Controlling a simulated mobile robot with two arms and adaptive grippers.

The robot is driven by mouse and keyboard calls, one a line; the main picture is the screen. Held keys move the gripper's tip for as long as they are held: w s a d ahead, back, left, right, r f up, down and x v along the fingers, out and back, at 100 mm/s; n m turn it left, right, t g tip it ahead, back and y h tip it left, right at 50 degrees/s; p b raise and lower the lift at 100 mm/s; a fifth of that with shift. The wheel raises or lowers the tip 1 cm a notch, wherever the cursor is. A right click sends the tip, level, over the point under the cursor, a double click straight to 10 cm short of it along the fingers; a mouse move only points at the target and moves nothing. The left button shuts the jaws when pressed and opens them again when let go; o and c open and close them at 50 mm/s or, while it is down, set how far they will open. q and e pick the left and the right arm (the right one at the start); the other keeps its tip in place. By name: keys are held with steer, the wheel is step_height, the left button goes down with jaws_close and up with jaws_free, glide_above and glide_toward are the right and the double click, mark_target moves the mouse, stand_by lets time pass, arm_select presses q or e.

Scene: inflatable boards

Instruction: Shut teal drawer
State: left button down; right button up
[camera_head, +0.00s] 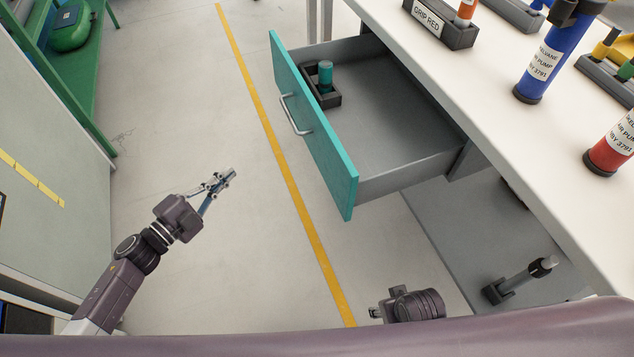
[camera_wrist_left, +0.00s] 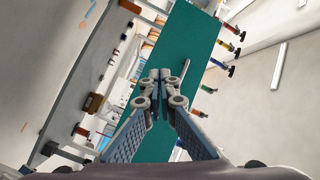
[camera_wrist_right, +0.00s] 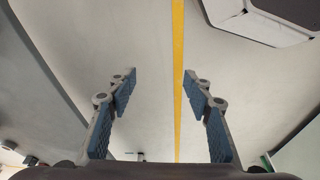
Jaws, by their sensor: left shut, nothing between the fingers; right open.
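The teal drawer (camera_head: 318,135) is pulled out from under the white workbench, its teal front facing left with a silver bar handle (camera_head: 295,114). Inside it, a small dark holder (camera_head: 323,97) carries a teal cylinder (camera_head: 325,72). My left gripper (camera_head: 230,174) is shut and empty over the floor, left of the drawer front and apart from it. In the left wrist view its closed fingertips (camera_wrist_left: 160,78) show in front of a broad teal surface (camera_wrist_left: 178,70), likely the drawer front. My right gripper is open and empty over the floor in the right wrist view (camera_wrist_right: 162,85); its fingers are mostly hidden in the head view.
The white workbench (camera_head: 480,90) bears a blue pump (camera_head: 549,60), a red pump (camera_head: 610,145) and labelled holders. A green rack (camera_head: 90,70) stands at the upper left. Clear floor with a yellow line (camera_head: 262,110) lies left of the drawer.

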arm_select(q)
steer(key=s+d+r+m+g+h+b, duration=0.3)
steer(key=s+d+r+m+g+h, duration=0.15)
steer(key=m, duration=0.25)
steer(key=m+g+h+b, duration=0.2)
steer(key=m+g, duration=0.2)
steer(key=m, duration=0.2)
glide_toward(330, 164)
steer(key=shift+n+t, duration=0.25)
steer(key=shift+n, duration=0.05)
steer(key=x, duration=0.6)
steer(key=shift+s+d+r, duration=0.1)
steer(key=shift+s, duration=0.05)
steer(key=shift+d, duration=0.45)
arm_select(e)
steer(key=w+v, duration=0.1)
steer(key=v, duration=0.7)
steer(key=shift+w+r+t, duration=0.25)
steer(key=shift+w+t, duration=0.15)
steer(key=shift+w, duration=0.35)
arm_select(q)
steer(key=shift+d, duration=0.1)
arm_select(e)
steer(key=shift+d, duration=0.1)
